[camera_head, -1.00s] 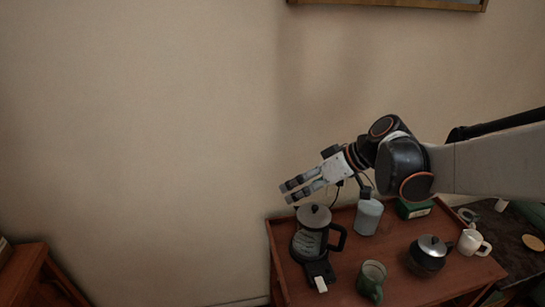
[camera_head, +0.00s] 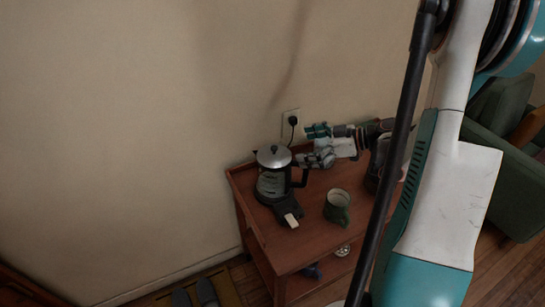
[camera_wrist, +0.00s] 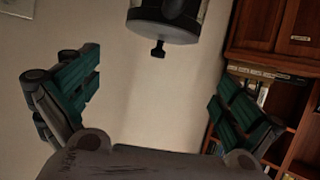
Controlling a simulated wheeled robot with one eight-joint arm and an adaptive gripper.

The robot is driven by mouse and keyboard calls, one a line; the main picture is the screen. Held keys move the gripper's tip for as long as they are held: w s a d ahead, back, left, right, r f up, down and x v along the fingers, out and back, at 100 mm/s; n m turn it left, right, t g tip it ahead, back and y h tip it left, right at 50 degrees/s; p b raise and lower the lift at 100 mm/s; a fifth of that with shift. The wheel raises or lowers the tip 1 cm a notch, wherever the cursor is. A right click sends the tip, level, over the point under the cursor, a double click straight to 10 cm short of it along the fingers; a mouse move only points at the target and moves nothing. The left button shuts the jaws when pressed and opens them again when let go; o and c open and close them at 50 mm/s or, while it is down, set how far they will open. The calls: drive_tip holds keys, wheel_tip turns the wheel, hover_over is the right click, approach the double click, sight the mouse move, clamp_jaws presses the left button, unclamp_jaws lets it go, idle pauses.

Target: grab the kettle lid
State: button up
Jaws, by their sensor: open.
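The glass kettle (camera_head: 272,182) stands on its dark base at the left end of the wooden table. Its silver lid (camera_head: 274,159) with a small black knob is on top. In the wrist view the lid (camera_wrist: 163,32) shows at the top, knob pointing down in the picture. My gripper (camera_head: 304,146) is to the right of the kettle, at about lid height in the picture. In the wrist view my gripper (camera_wrist: 157,88) has its fingers wide apart with nothing between them. The knob lies beyond the fingertips, roughly centred between them.
A green mug (camera_head: 337,206) stands on the table (camera_head: 300,247) right of the kettle base. A plug in a wall socket (camera_head: 291,123) is behind. My arm covers the table's right part. A bookcase (camera_wrist: 280,100) shows in the wrist view.

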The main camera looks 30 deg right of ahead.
sight(274, 147)
drive_tip(key=b+x, duration=0.1)
drive_tip(key=x, duration=0.3)
drive_tip(key=shift+w+a+f, duration=0.1)
drive_tip(key=shift+f, duration=0.05)
drive_tip(key=shift+b+x, duration=1.15)
drive_tip(key=shift+x, duration=1.8)
drive_tip(key=shift+w+r, duration=0.1)
drive_tip(key=shift+r, duration=0.15)
drive_tip(key=c, duration=1.5)
drive_tip(key=shift+f, duration=0.1)
clamp_jaws()
